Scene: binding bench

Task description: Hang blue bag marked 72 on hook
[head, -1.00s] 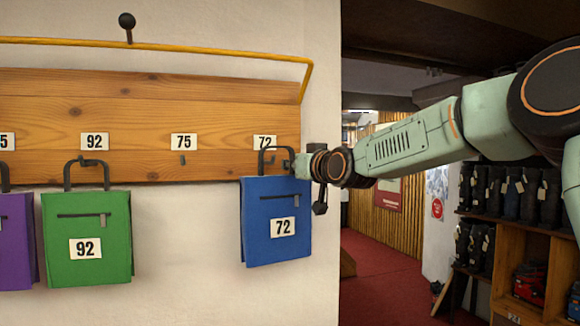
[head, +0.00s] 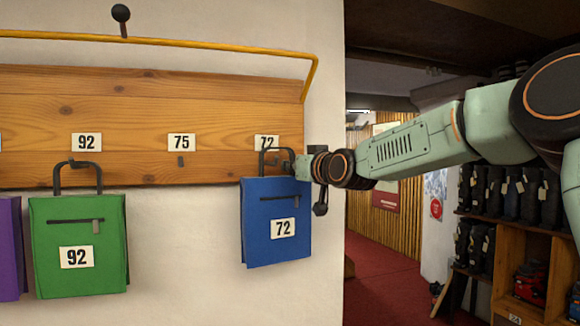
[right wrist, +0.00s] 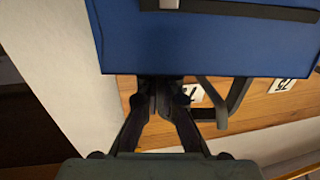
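The blue bag (head: 262,225) marked 72 hangs upright in front of the rack's right end, its dark handle (head: 263,165) overlapping the lower part of the rack's 72 label (head: 268,141). My right gripper (head: 293,166) is at the right side of the handle. In the right wrist view the blue bag (right wrist: 205,42) fills the top, and the gripper's fingertips (right wrist: 163,93) are close together at one leg of the handle, seemingly shut on it. The hook under label 72 is hidden, so I cannot tell whether the handle is over it. My left gripper is out of view.
A green bag (head: 105,230) marked 92 hangs at the left, with a purple bag (head: 10,245) beside it. The hook under 75 (head: 181,161) is empty. A yellow rail (head: 200,43) runs above the wooden board (head: 200,95). Shelves stand at the right.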

